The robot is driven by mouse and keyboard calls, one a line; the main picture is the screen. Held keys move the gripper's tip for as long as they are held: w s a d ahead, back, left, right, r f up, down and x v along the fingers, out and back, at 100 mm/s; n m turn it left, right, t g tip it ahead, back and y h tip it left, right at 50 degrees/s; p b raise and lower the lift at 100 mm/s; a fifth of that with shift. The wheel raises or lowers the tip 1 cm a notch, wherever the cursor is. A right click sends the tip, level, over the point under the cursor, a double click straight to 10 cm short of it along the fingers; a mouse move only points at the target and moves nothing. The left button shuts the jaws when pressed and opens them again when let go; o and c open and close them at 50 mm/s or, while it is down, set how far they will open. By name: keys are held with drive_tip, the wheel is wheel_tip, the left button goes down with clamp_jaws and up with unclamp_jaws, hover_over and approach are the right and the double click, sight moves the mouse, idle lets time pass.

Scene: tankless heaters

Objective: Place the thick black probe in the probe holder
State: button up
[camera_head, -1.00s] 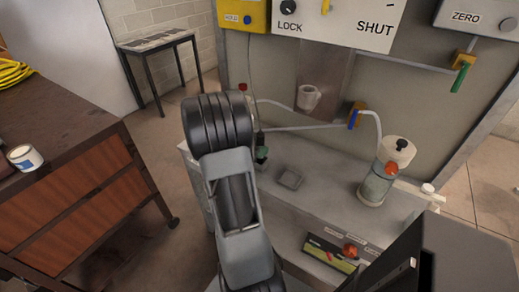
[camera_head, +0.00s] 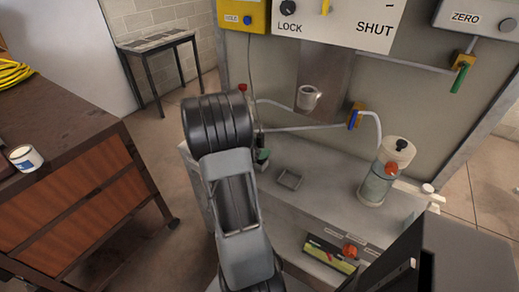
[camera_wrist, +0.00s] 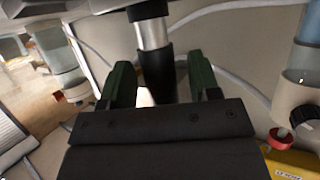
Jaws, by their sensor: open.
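In the wrist view, a thick black rod with a silver band, which looks like the thick black probe (camera_wrist: 158,75), stands between the two dark green fingers of my gripper (camera_wrist: 160,68). The fingers are apart, one on each side, with gaps visible beside the rod. Its lower end is hidden behind the gripper body. In the head view my arm hides most of the gripper and the probe. A white cup-like fitting (camera_head: 308,97) on the grey panel may be the probe holder; I cannot tell for sure.
A pale hose (camera_head: 300,128) crosses the panel. A yellow box (camera_head: 243,14) hangs above. A brown cabinet (camera_head: 70,190) stands left.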

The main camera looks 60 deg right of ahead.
drive_tip(key=w+a+r+n+t+y, duration=0.2)
drive_tip(key=w+a+r+n+t, duration=0.2)
drive_tip(key=w+a+t, duration=0.3)
drive_tip(key=w+a+r+n+t+y+p, duration=0.15)
drive_tip(key=w+a+r+n+t, duration=0.25)
drive_tip(key=w+a, duration=0.45)
drive_tip(key=w+a+r+n+t+y+b, duration=0.1)
drive_tip(key=w+a+r+n+t+y, duration=0.25)
drive_tip(key=w+a+t, duration=0.45)
drive_tip(key=s+a+f+n+g+y, duration=0.1)
drive_tip(key=s+a+n+g+y, duration=0.15)
drive_tip(key=s+a+n, duration=0.35)
drive_tip(key=s+a+n+g+y, duration=0.2)
drive_tip(key=s+a+n+y, duration=0.15)
drive_tip(key=a, duration=0.55)
drive_tip(key=s+f+n+g+h, duration=0.1)
drive_tip(key=s+g, duration=0.4)
drive_tip(key=s, duration=0.6)
drive_tip(key=shift+a+f+n, duration=0.2)
drive_tip(key=shift+f+n, duration=0.4)
drive_tip(key=shift+f, duration=0.2)
drive_tip(key=shift+s+g+p, duration=0.1)
drive_tip(key=shift+g+p, duration=0.15)
drive_tip(key=shift+p, duration=0.05)
